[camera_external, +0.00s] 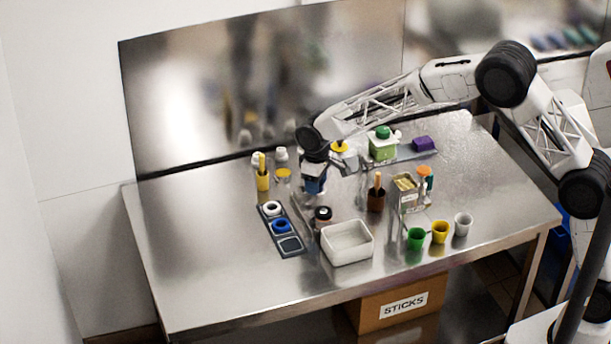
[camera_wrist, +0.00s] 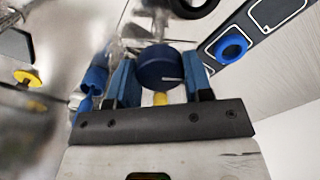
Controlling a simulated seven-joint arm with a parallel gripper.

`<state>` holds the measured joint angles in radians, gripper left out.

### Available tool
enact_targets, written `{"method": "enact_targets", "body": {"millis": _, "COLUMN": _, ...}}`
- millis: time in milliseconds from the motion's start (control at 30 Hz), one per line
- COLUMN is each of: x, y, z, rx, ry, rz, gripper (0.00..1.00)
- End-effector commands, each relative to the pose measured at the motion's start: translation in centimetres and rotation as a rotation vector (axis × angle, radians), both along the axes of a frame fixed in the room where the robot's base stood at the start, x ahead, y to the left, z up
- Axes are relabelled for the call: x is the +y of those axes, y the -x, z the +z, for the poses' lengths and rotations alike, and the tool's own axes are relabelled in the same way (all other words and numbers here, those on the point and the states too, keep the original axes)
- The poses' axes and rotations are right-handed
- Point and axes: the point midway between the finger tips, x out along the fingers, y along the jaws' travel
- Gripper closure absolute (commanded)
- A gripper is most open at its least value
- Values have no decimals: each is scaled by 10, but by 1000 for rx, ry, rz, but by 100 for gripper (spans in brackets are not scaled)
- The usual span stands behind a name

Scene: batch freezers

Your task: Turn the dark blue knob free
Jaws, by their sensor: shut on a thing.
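The dark blue knob (camera_wrist: 160,70) is a round cap with a white mark on its front, in the middle of the wrist view. My gripper (camera_wrist: 160,62) has its two blue fingers on either side of it and is shut on it. A small yellow part (camera_wrist: 160,98) shows just below the knob. In the external view my gripper (camera_external: 315,186) points down over the table's left half, behind the dark tray. There the knob cannot be told apart from the blue fingers. What the knob is seated on is mostly hidden.
A dark tray (camera_external: 291,245) with a white ring (camera_external: 272,208) and a brighter blue ring (camera_external: 281,226) lies close by. The table's left front is clear.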

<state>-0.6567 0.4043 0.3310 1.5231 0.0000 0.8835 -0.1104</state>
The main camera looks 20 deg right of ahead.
Motion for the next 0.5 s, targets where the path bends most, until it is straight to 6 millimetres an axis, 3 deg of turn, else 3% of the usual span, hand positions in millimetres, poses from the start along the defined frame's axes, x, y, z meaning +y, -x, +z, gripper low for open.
{"method": "enact_targets", "body": {"millis": 500, "x": 0, "y": 0, "z": 0, "rx": 0, "ry": 0, "rz": -417, "gripper": 77}}
